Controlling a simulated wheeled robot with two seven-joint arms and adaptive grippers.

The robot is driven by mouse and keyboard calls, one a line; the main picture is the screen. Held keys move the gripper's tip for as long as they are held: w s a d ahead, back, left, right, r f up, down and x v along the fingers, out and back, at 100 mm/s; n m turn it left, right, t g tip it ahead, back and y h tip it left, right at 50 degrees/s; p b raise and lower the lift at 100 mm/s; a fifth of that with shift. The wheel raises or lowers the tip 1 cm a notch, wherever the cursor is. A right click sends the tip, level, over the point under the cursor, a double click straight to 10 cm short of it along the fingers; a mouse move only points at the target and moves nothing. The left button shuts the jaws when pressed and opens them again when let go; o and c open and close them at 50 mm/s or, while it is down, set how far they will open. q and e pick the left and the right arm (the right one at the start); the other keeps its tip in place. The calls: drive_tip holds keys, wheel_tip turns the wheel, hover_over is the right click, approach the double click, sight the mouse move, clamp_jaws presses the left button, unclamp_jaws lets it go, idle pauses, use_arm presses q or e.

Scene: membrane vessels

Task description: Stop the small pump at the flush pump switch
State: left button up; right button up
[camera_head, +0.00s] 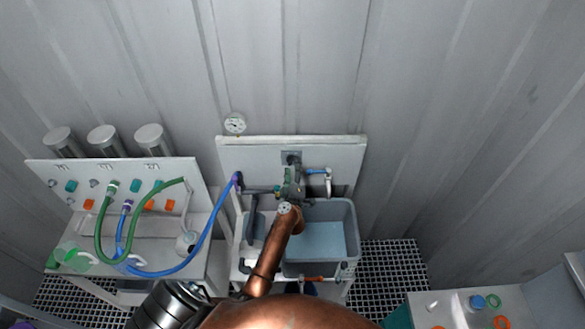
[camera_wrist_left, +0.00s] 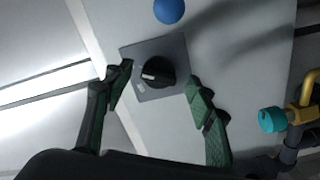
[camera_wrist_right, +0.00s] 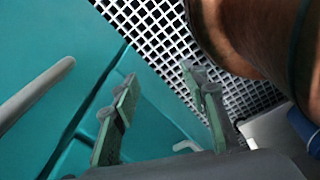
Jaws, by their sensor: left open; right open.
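The switch is a black rotary knob (camera_wrist_left: 155,72) with a pale mark, on a square grey plate (camera_wrist_left: 176,48) fixed to a white panel. In the head view the grey plate (camera_head: 290,155) shows at the panel's upper middle, with its knob hard to make out. My left gripper (camera_wrist_left: 158,78) is open, its green-padded fingers on either side of the knob; I cannot tell whether they touch it. In the head view the left gripper (camera_head: 291,188) is just below the plate. My right gripper (camera_wrist_right: 160,76) is open and empty, beside a teal surface.
A grey sink basin (camera_head: 325,240) stands below the panel. A blue knob (camera_wrist_left: 169,10) and a teal valve handle (camera_wrist_left: 272,119) sit near the switch. A bench with green and blue hoses (camera_head: 170,271) is at left. A gauge (camera_head: 235,124) is above. Grating (camera_wrist_right: 150,30) covers the floor.

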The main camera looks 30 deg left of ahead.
use_arm(q)
drive_tip(key=shift+w+a, duration=0.25)
drive_tip(key=shift+w, duration=0.15)
drive_tip(key=shift+c, duration=0.2)
drive_tip(key=c, duration=1.1)
